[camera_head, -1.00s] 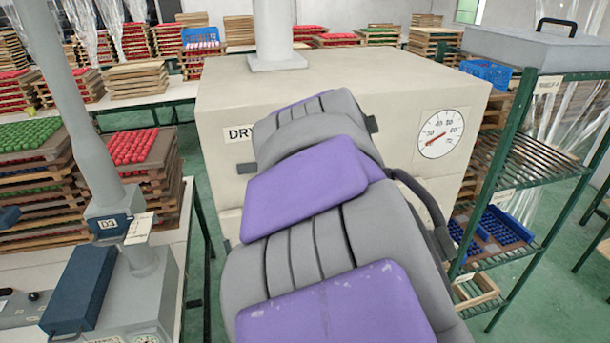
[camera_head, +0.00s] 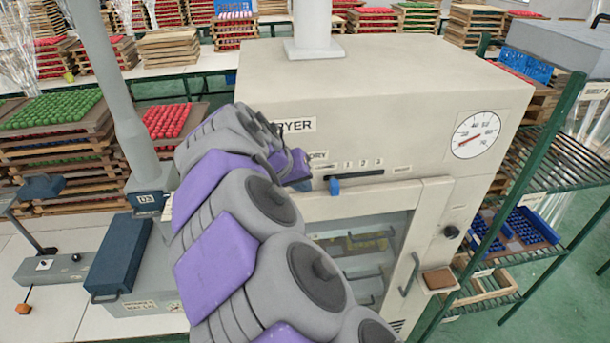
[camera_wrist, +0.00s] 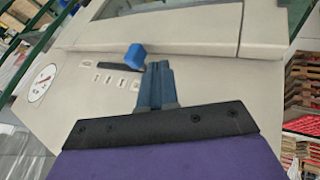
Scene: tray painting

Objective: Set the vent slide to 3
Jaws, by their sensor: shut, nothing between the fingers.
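The vent slide is a blue knob (camera_head: 334,187) on a dark horizontal slot (camera_head: 358,175) in the dryer's front. The knob sits at the slot's left end, left of the marks 1, 2 and 3 printed above. In the wrist view, turned about, the knob (camera_wrist: 134,57) is at the slot's right end. My gripper (camera_wrist: 157,66) is shut and empty, its blue fingers just right of the knob there, with a narrow gap seeming to separate them. In the head view my gripper (camera_head: 304,185) is left of the knob, partly hidden by my arm.
The dryer (camera_head: 400,110) carries a round dial (camera_head: 476,134) at upper right and a glass door with a handle (camera_head: 409,274) below the slot. A green rack (camera_head: 550,150) stands at right. A bench with a dark blue box (camera_head: 118,255) is at left.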

